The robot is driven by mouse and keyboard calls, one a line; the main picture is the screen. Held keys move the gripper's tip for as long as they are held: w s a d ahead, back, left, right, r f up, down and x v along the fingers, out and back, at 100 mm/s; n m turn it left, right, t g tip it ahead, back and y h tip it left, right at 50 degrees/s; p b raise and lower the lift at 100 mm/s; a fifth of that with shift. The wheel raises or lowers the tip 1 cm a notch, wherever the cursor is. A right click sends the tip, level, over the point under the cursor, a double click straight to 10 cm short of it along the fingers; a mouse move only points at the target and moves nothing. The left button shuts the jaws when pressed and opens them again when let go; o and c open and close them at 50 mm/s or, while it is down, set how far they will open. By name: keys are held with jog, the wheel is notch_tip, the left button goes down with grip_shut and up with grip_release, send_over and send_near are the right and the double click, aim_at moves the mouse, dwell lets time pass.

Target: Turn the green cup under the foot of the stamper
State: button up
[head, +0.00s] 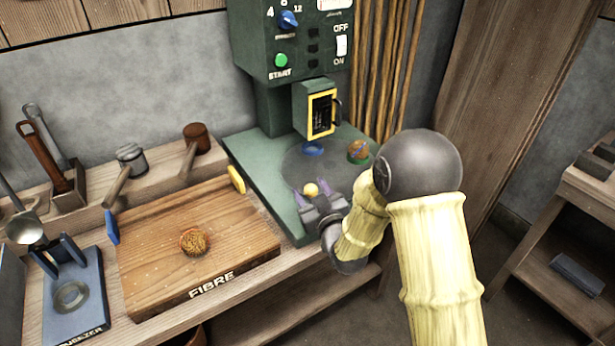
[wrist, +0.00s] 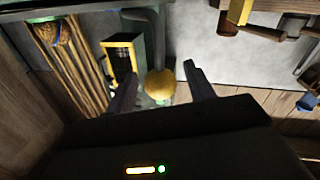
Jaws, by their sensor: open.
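The green stamper (head: 280,45) stands at the back, with a yellow-framed part (head: 321,113) on its front. A round dark turntable (head: 290,165) lies on its base. A blue cup (head: 313,149) sits on the turntable below the yellow-framed part. The green cup (head: 357,151), with brown stuff in it, sits at the turntable's right side. A yellow knob-like piece (head: 311,189) is at the turntable's front edge. My gripper (head: 308,194) is open around or just beside this piece; contact cannot be told. The wrist view shows the yellow piece (wrist: 161,83) between the open fingers.
A wooden FIBRE board (head: 165,245) with a brown clump (head: 194,242) lies left of the stamper. A blue squeezer (head: 75,300) and hammers stand further left. Upright poles (head: 385,60) are behind the turntable's right side.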

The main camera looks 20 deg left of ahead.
jog(key=shift+x, duration=1.2)
jog(key=shift+s+d, duration=0.1)
jog(key=shift+s, duration=0.1)
jog(key=c, duration=0.4)
grip_shut()
jog(key=shift+s, duration=0.1)
